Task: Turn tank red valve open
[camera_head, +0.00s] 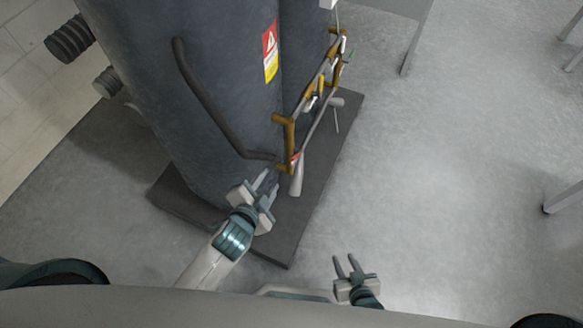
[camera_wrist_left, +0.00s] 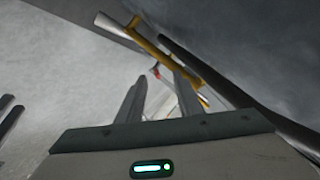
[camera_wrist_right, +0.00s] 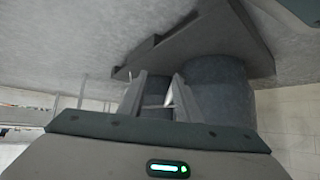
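The small red valve (camera_head: 295,158) sits at the lower end of the brass pipework on the dark grey tank (camera_head: 220,85). In the left wrist view the red valve (camera_wrist_left: 155,71) shows just beyond the fingertips, beside the brass pipe (camera_wrist_left: 172,60). My left gripper (camera_head: 268,184) is open and empty, close to the tank's lower side and short of the valve. Its fingers (camera_wrist_left: 160,82) are apart, with nothing gripped between them. My right gripper (camera_head: 345,259) is open and empty, over the floor right of the tank base. The right wrist view shows its spread fingers (camera_wrist_right: 160,80).
The tank stands on a dark base plate (camera_head: 285,240). A curved dark pipe (camera_head: 205,100) runs down the tank near my left gripper. A grey cylinder (camera_head: 297,180) hangs below the valve. The floor (camera_head: 440,170) at right is clear, with table legs beyond.

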